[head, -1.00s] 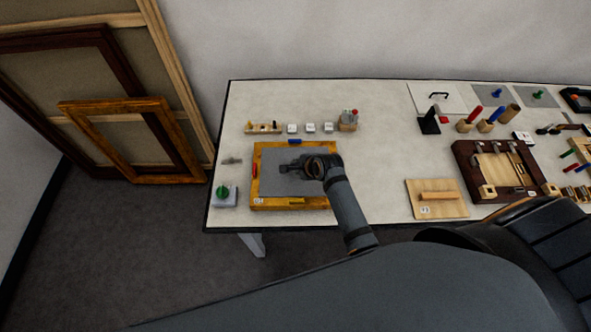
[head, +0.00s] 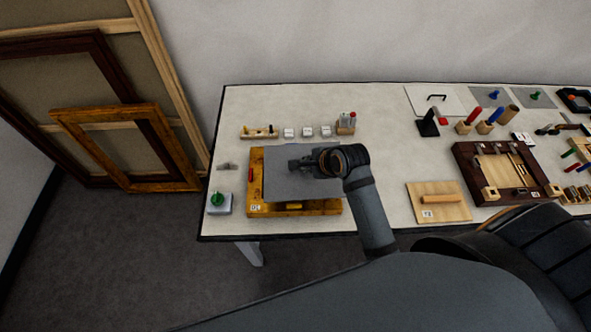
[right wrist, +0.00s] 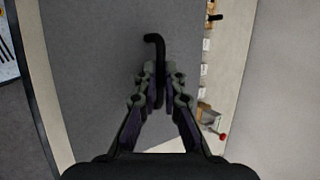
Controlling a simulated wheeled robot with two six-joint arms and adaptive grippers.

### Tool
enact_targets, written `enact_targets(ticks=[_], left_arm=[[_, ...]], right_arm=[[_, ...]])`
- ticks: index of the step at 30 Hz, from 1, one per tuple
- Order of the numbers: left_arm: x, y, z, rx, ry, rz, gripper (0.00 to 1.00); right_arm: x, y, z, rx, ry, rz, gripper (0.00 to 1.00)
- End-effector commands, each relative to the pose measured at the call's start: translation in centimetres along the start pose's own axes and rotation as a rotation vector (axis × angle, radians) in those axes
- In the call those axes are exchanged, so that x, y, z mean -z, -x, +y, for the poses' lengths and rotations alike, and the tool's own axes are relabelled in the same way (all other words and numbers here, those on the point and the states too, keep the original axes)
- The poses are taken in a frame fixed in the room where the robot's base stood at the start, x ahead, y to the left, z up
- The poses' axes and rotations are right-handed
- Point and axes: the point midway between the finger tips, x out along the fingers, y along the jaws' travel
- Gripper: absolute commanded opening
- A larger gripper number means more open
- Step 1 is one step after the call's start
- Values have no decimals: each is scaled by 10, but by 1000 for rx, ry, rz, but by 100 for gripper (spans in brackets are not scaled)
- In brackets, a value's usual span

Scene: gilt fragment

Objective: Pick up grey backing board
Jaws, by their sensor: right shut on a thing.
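The grey backing board (head: 283,184) is a flat grey panel held above the golden wooden frame (head: 256,208), covering most of its opening. It also fills much of the right wrist view (right wrist: 90,75). A black hooked handle (right wrist: 154,42) stands on the board. My right gripper (right wrist: 160,82) is shut on this handle; in the head view the gripper (head: 297,164) is over the board's middle. A red piece (head: 251,175) and a yellow piece (head: 294,206) sit on the frame's rim. My left gripper is not in view.
A green knob on a grey block (head: 218,201) stands left of the frame. Small white blocks (head: 307,132) and a peg rack (head: 259,132) lie behind it. A wooden board with a handle (head: 438,203) lies to the right, with free table (head: 392,170) between.

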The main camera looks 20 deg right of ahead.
Motion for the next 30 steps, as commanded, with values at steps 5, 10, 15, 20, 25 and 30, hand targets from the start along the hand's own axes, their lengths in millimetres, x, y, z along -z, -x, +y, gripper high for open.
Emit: enact_targets(ticks=[5,10,15,20,25,30], left_arm=[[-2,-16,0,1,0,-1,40],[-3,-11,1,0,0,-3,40],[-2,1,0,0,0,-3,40],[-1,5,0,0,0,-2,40],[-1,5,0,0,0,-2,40],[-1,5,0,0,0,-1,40]], right_arm=[[23,45,19,-3,15,7,0],[31,69,24,-5,10,3,0],[38,83,27,0,5,7,0],[39,88,30,0,3,1,0],[39,89,31,0,0,-3,0],[40,89,31,1,0,-3,0]])
